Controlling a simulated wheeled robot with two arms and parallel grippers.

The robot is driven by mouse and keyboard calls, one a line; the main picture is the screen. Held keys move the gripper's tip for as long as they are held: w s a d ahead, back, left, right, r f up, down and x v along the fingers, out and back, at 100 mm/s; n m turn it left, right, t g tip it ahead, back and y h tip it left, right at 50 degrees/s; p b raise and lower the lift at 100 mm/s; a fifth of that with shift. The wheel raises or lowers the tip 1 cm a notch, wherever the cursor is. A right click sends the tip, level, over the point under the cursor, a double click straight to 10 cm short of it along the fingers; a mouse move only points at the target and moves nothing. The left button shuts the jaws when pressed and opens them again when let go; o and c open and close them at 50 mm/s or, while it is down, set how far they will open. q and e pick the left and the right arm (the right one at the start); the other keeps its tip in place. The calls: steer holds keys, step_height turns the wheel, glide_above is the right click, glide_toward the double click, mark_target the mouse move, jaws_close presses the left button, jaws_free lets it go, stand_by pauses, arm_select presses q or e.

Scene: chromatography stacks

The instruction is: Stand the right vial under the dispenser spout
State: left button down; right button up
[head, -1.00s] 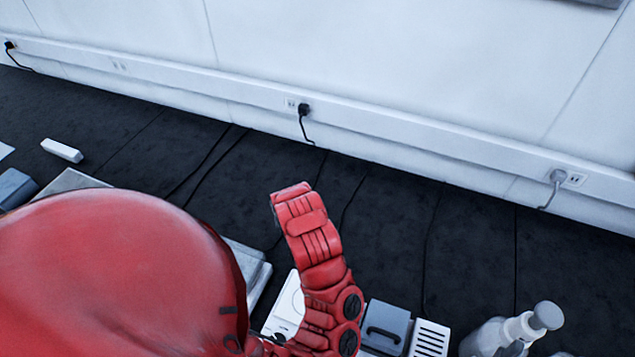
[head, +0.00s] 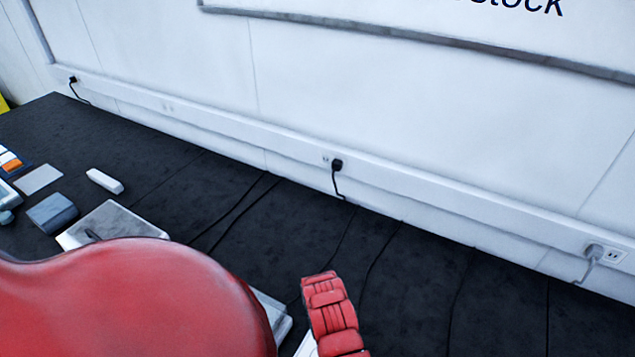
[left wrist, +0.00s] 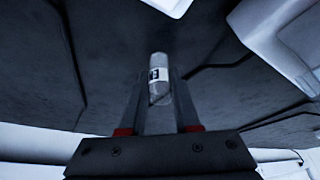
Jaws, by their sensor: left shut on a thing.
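In the left wrist view my left gripper (left wrist: 160,92) is shut on a small vial (left wrist: 158,68). The vial has a pale top and a white label with a dark mark. It sits between the two dark fingertips, and its far end sticks out past them. Whether its end touches any surface I cannot tell. In the head view red links of my own arm cover the lower left and lower middle, and the left gripper and vial are hidden. The dispenser spout cannot be made out in either view. My right gripper is in neither view.
In the head view the dark bench holds a white bar (head: 105,181), a grey block (head: 52,214) and a flat pale-topped unit (head: 115,222) at left. Cords run along it from the wall sockets. A white housing (left wrist: 278,42) stands at upper right in the left wrist view.

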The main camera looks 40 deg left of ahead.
arm_select(q)
steer(key=shift+f, duration=0.2)
steer(key=c, duration=0.6)
jaws_free()
steer(key=shift+c, duration=0.2)
steer(key=shift+r, duration=0.15)
